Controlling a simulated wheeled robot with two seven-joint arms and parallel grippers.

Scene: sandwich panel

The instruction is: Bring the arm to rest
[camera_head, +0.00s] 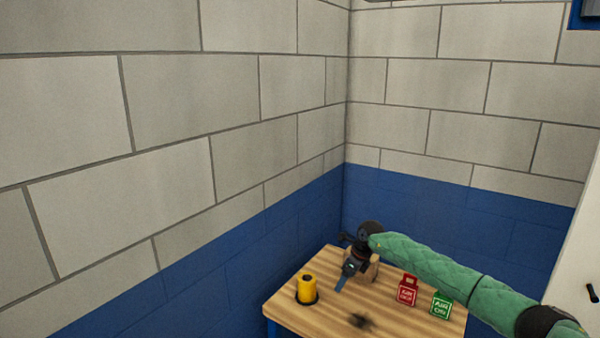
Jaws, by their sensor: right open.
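My right arm comes in from the right in a green quilted sleeve and reaches over a wooden table (395,322). My right gripper (341,285) is at its end, above the back part of the table, pointing down and to the left. It is open, and I see nothing held in it. A round tan thing shows just behind the gripper, partly hidden by it. My left gripper is not in view.
A yellow cylinder (307,289) on a dark base stands at the table's left. A red tag-like thing (407,291) and a green one (441,304) stand at the right. A small dark blurred patch lies near the front. Blue-and-grey block walls close the corner behind.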

